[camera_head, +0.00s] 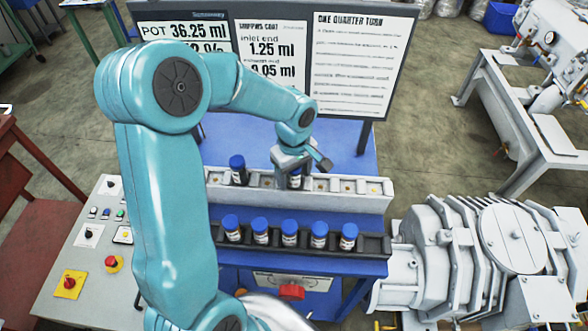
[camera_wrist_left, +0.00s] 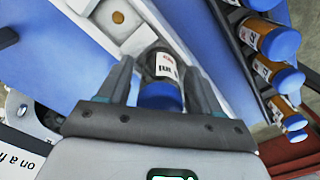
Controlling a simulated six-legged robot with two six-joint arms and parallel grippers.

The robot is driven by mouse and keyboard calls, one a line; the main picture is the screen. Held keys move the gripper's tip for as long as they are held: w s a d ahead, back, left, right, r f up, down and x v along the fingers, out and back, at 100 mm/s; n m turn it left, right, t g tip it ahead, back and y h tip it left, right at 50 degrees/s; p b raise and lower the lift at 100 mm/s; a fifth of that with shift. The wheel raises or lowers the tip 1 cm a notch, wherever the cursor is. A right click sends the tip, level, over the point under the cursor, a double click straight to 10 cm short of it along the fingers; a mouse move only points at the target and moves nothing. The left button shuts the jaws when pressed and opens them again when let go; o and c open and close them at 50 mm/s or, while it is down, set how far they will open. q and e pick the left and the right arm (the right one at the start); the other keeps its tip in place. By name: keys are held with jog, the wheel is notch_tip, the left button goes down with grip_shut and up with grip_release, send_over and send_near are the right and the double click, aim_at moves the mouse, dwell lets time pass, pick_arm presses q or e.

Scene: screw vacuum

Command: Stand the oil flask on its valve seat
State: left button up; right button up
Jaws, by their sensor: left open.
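My left gripper (camera_head: 302,164) is over the pale valve-seat block (camera_head: 340,202), pointing down. Its jaws are open, one finger on each side of a blue-capped oil flask (camera_head: 296,181). In the left wrist view, this flask (camera_wrist_left: 164,65) stands between the fingers (camera_wrist_left: 163,82) with its cap toward the palm; its base is partly hidden, so I cannot tell exactly how it sits. Another blue-capped flask (camera_head: 237,170) stands near the block's left end. Seats to the right of the gripper are empty, as at one square seat (camera_head: 345,186). My right gripper is not in view.
A dark front rack (camera_head: 375,244) holds several blue-capped flasks (camera_head: 290,232). Behind the block stands a sign board (camera_head: 270,55). A control panel (camera_head: 80,250) is at left, and a large grey pump (camera_head: 480,255) at right.

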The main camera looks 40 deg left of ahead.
pick_arm(q)
notch_tip(320, 180, up, 12)
jog(key=shift+w+f, duration=0.1)
jog(key=shift+f, duration=0.1)
jog(key=shift+r, duration=0.35)
dwell(0.3)
